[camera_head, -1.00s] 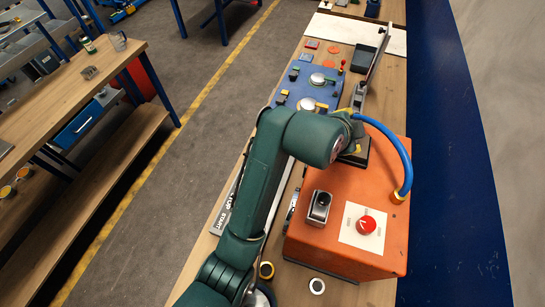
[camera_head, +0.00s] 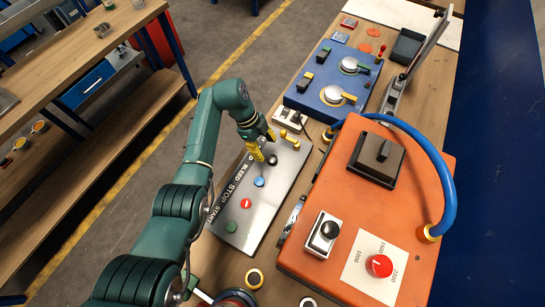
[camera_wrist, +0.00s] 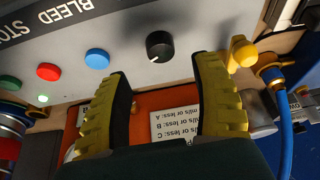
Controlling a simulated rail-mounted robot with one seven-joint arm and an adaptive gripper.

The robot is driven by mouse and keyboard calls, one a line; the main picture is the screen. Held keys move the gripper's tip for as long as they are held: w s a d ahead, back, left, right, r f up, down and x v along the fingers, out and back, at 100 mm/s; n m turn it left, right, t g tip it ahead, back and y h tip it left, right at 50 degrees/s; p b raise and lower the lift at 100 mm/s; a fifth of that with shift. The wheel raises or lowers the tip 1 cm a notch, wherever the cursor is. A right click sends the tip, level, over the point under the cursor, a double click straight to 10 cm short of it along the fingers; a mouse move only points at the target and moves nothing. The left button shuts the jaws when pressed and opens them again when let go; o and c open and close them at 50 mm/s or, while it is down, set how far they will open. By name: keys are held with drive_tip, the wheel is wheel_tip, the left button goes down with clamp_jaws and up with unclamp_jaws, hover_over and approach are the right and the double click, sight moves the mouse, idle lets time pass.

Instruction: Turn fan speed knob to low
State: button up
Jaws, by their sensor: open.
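A grey control panel (camera_head: 240,204) carries a black round knob (camera_head: 272,159) at its far end, beside blue, red and green buttons. In the wrist view the black knob (camera_wrist: 159,46) has a white pointer mark and lies just beyond and between my fingertips, apart from them. My gripper (camera_head: 264,146) is open and empty above that end of the panel, and its yellow fingers fill the wrist view (camera_wrist: 160,70). A red knob (camera_head: 379,265) sits on a white dial marked 1000, 1500 and 2000 on the orange box. No label reading fan speed is legible.
A yellow fitting (camera_wrist: 241,53) stands right of the black knob, close to my right finger. The orange box (camera_head: 330,185) with a blue hose (camera_head: 440,180) stands right of the panel. A blue panel (camera_head: 320,100) with silver knobs lies farther back.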

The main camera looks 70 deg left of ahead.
sight(272, 158)
drive_tip(key=x, duration=0.6)
drive_tip(key=shift+w+f, duration=0.15)
drive_tip(key=shift+f, duration=0.2)
clamp_jaws()
